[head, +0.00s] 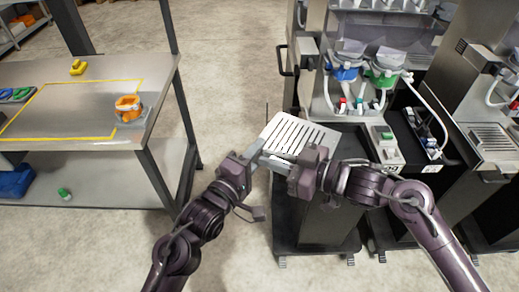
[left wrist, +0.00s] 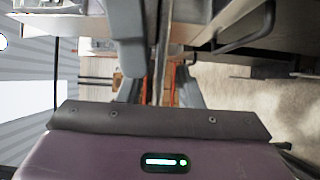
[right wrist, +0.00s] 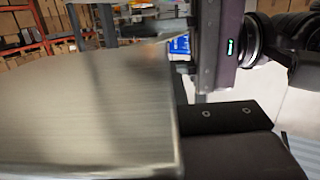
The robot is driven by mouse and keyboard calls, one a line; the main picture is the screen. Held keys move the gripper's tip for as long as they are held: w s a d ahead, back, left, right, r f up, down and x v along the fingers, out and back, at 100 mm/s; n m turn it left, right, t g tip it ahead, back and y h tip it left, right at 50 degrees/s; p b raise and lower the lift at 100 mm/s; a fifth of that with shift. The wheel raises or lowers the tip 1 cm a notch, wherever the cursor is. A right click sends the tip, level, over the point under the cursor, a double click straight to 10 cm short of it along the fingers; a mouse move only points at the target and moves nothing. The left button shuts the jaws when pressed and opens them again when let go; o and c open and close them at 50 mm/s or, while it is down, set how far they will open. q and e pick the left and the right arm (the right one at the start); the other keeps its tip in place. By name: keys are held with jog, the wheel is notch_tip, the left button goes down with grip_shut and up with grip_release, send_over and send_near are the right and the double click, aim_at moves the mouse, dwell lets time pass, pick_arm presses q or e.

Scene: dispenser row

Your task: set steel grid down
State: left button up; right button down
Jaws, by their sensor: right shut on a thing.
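The steel grid (head: 298,135), a pale slotted plate, is in front of the middle dispenser (head: 345,75) in the head view. My right gripper (head: 283,163) is shut on its near edge. My left gripper (head: 256,152) is at its near left corner. In the left wrist view a thin plate edge runs between the left fingers (left wrist: 160,90), which stand apart with gaps beside it. In the right wrist view a smooth steel surface (right wrist: 90,110) fills the left side; the right fingertips are hidden there. Whether the grid touches anything below it is unclear.
The dispenser has blue (head: 343,70) and green-lidded (head: 384,72) containers above several small taps. A grey box with a green button (head: 388,148) stands to the right. A steel table (head: 150,70) at left bears an orange item (head: 128,107). Floor between is clear.

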pick_arm(q)
jog(key=shift+x, duration=0.75)
jog(key=shift+c, duration=0.4)
grip_shut()
pick_arm(e)
jog(key=c, duration=1.4)
grip_release()
